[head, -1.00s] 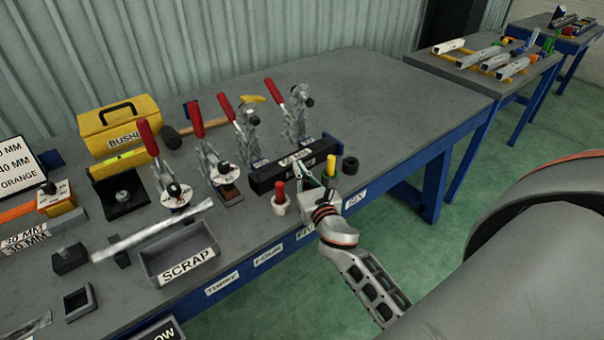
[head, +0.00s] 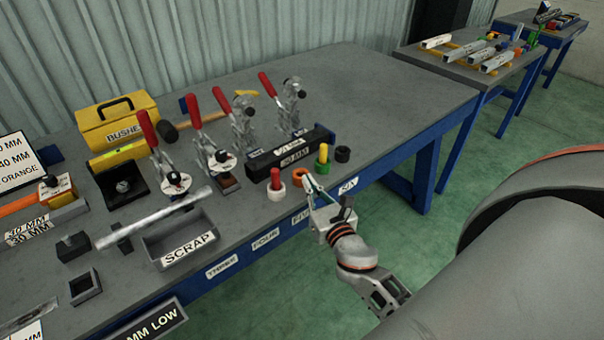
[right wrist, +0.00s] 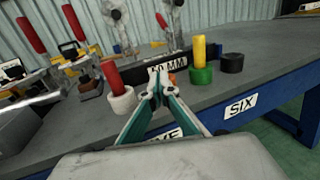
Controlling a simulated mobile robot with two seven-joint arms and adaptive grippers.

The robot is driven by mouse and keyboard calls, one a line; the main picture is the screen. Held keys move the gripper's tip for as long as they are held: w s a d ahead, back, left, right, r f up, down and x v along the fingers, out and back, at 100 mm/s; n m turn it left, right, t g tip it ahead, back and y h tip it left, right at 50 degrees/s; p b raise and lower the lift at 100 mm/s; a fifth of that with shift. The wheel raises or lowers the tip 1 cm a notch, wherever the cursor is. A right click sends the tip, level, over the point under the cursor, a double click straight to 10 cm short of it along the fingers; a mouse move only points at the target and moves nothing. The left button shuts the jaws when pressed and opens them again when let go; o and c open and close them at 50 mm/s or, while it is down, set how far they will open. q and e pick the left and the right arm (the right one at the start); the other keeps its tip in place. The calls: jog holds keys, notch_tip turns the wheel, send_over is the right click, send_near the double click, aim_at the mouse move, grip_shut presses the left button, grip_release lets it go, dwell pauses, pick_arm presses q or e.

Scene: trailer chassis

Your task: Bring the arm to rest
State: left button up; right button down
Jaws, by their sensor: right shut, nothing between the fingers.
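My right gripper (head: 308,182) is at the front edge of the grey workbench (head: 370,95), near the FIVE and SIX labels. Its fingers are shut with nothing between them. In the right wrist view its teal fingers (right wrist: 157,85) meet at the tips in front of the black 50 MM block (right wrist: 175,66). A white bushing with a red pin (head: 276,186) stands left of the fingertips, and a green bushing with a yellow pin (head: 322,160) stands behind to the right. An orange bushing (head: 299,186) lies by the fingertips. My left gripper is not in view.
A grey SCRAP bin (head: 182,240) sits at the bench front. Red-handled toggle clamps (head: 240,125) stand behind it. A black bushing (head: 342,154) sits at the right. The bench's right half is bare, and green floor (head: 440,230) lies open in front.

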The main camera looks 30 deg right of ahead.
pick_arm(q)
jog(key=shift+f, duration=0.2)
pick_arm(e)
jog(key=shift+v, duration=1.25)
jog(key=shift+s+r, duration=0.1)
jog(key=s+f+m+g, duration=0.45)
jog(key=s+m, duration=0.45)
jog(key=m, duration=0.4)
jog(key=s+f+m+g, duration=0.4)
jog(key=s+m+g, duration=0.2)
jog(key=s+m, duration=0.55)
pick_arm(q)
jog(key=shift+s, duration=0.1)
pick_arm(e)
jog(key=w+a+f+m+t+y, duration=0.1)
jog(key=a+f+m+y, duration=0.1)
jog(key=a+f, duration=0.5)
jog(key=w+a+f+m+t+y, duration=0.2)
jog(key=a+f+y, duration=0.2)
jog(key=a+f, duration=0.3)
jog(key=shift+w+a+y, duration=0.15)
jog(key=shift+a+y, duration=0.15)
jog(key=shift+a, duration=0.9)
